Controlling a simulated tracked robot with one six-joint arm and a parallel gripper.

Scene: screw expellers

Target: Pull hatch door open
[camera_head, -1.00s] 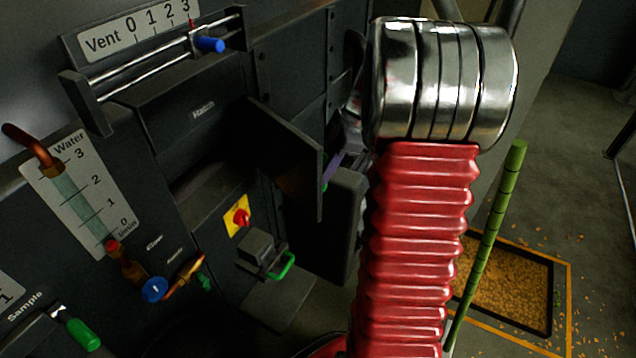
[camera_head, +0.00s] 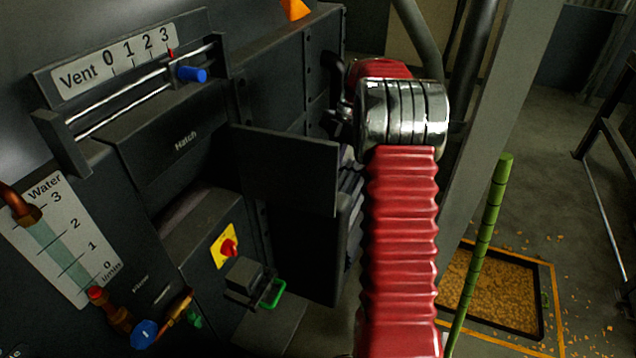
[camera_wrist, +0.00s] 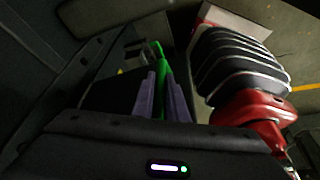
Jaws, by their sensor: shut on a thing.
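The hatch door (camera_head: 285,172) is a dark flat panel standing out from the machine below the "Hatch" label. It is swung open, with its left edge at the machine and its free edge towards my arm. In the wrist view, my gripper (camera_wrist: 161,82) has its purple fingers shut on a green handle (camera_wrist: 158,52). The dark panel (camera_wrist: 105,85) lies just left of the fingers.
A vent slider with a blue knob (camera_head: 191,74) is above the hatch. Below are a red switch on yellow (camera_head: 227,247), another green handle (camera_head: 273,293) and a blue valve (camera_head: 144,333). A green pole (camera_head: 483,240) and a grain-filled pit (camera_head: 495,290) are right of my arm.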

